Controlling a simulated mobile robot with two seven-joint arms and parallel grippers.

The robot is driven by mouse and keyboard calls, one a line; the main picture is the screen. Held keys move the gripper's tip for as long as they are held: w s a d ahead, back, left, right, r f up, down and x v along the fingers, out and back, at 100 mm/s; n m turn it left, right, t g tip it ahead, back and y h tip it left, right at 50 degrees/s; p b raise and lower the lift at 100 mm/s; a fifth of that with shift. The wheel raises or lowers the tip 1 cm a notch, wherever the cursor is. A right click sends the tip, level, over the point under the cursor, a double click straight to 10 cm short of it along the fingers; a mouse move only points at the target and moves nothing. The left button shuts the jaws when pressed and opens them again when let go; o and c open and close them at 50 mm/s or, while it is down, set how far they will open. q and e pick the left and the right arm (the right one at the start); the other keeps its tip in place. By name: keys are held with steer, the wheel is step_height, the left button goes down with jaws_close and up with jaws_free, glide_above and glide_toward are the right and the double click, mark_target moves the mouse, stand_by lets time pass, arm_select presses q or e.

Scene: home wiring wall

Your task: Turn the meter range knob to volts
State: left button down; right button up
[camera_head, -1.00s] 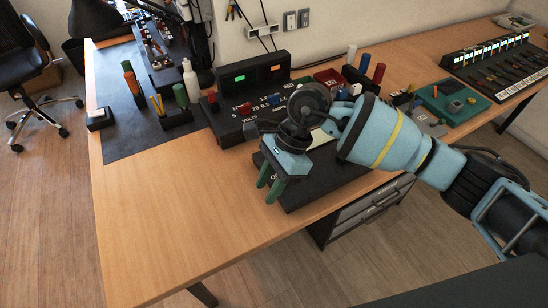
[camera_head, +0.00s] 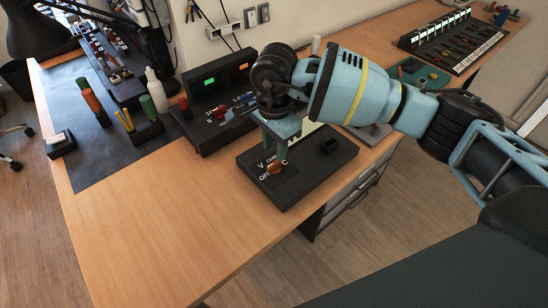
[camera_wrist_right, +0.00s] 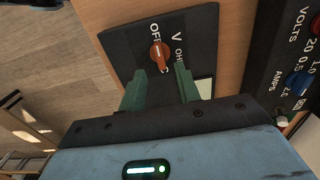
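The meter (camera_head: 312,172) is a flat black box on the wooden bench, near its front edge. Its small orange range knob (camera_head: 275,168) has OFF, V and other labels around it. The knob also shows in the right wrist view (camera_wrist_right: 160,55), beyond the fingertips and roughly between them, with a pale mark on its face. I cannot tell for sure which label it points to. My right gripper (camera_head: 276,146) is just above the knob, with green fingers pointing down. In the right wrist view its fingers (camera_wrist_right: 157,84) are apart with nothing between them. My left gripper is not in view.
A black power supply (camera_head: 215,105) with green and orange displays stands behind the meter. A white bottle (camera_head: 156,90) and pen holder (camera_head: 147,131) are on the dark mat (camera_head: 100,165) to the left. The front left bench top (camera_head: 150,230) is clear.

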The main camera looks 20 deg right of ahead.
mark_target(274, 163)
steer(key=shift+f, duration=2.55)
jaws_close()
